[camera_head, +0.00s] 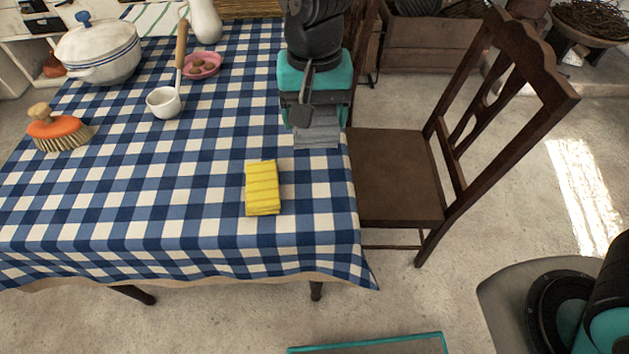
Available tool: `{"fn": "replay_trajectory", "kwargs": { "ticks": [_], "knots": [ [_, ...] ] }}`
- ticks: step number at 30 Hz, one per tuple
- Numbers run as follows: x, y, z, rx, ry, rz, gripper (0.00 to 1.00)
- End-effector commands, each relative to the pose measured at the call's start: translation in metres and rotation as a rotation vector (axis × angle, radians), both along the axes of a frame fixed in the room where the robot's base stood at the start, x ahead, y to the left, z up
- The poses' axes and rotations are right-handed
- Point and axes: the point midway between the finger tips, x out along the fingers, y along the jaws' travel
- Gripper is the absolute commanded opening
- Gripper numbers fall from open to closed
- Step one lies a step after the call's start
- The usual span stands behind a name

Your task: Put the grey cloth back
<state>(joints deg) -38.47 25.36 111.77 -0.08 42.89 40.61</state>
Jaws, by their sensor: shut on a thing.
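The grey cloth (318,136) is at the right edge of the table with the blue and white checked tablecloth (210,165). My gripper (314,116) is directly above it, shut on its upper part. The lower part of the cloth shows below my gripper. I cannot tell whether the cloth touches the tablecloth or hangs just above it. My arm hides what lies behind.
A folded yellow cloth (262,188) lies nearer the front. A brush (59,130), a white ladle (163,102), a pink dish (201,66) and a white pot (100,52) stand to the left. A wooden chair (400,175) stands close on the right.

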Motion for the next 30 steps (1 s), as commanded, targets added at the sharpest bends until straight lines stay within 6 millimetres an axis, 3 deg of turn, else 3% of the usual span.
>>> {"fn": "replay_trajectory", "kwargs": {
  "ticks": [6, 12, 20, 27, 30],
  "knots": [
    [-0.001, -0.001, -0.065, -0.005, 0.006, 0.002, 0.46],
    [-0.001, -0.001, -0.113, -0.003, 0.004, 0.002, 0.46],
    [0.000, 0.000, -0.136, -0.001, 0.001, 0.002, 0.46],
    [0.000, -0.001, -0.168, -0.001, 0.002, 0.002, 0.46],
    [0.000, 0.000, -0.169, 0.001, -0.001, 0.002, 0.46]
  ]
}}
